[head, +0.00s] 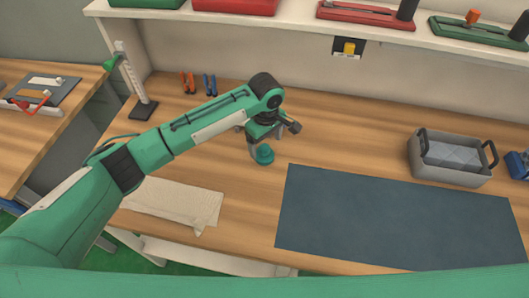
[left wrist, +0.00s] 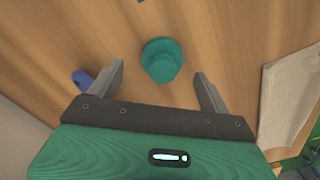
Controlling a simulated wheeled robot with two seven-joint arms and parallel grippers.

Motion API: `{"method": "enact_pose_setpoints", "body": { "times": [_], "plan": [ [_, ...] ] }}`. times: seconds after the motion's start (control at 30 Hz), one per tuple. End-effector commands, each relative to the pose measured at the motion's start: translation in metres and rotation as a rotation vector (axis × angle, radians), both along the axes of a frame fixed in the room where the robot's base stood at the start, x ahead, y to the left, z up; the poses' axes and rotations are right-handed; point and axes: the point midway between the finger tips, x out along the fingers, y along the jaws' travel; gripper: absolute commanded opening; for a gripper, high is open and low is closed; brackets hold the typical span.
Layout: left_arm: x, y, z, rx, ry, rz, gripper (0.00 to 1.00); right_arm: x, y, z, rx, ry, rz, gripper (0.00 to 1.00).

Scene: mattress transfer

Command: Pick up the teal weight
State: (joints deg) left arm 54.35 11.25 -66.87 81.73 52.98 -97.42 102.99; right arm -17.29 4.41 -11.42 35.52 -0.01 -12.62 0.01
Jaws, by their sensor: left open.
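The teal weight (head: 264,156) stands on the wooden workbench, left of the dark mat. It has a round base and a narrower knob and also shows in the left wrist view (left wrist: 161,61). My left gripper (head: 258,148) is open above and beside the weight. In the left wrist view its two grey fingers (left wrist: 160,80) point toward the weight, one on each side of its line, with the weight near their tips and not gripped. The far side of the weight is hidden. My right gripper is not in view.
The dark mat (head: 400,220) lies to the right. A grey crate (head: 450,172) with dark handles stands beyond it. A beige cloth (head: 170,203) lies left near the front edge. Orange and blue pliers (head: 198,83) lie at the back, below a shelf (head: 300,22).

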Motion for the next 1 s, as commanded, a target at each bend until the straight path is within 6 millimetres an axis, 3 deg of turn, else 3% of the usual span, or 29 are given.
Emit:
{"method": "enact_pose_setpoints", "body": {
  "times": [0.13,0.3,0.57,0.9,1.0],
  "plan": [
    [-0.002,0.005,-0.02,0.004,0.004,0.0,0.81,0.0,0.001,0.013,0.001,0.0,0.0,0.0],
    [-0.001,0.004,-0.041,0.002,0.002,0.0,0.81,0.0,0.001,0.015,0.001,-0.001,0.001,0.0],
    [-0.001,0.004,-0.045,0.001,0.001,-0.001,0.81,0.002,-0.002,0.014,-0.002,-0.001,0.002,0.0],
    [-0.001,0.004,-0.045,0.001,0.001,-0.001,0.17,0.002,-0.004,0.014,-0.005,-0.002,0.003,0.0],
    [-0.001,0.004,-0.043,-0.001,-0.001,-0.001,0.17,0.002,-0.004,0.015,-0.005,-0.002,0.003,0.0]
  ]
}}
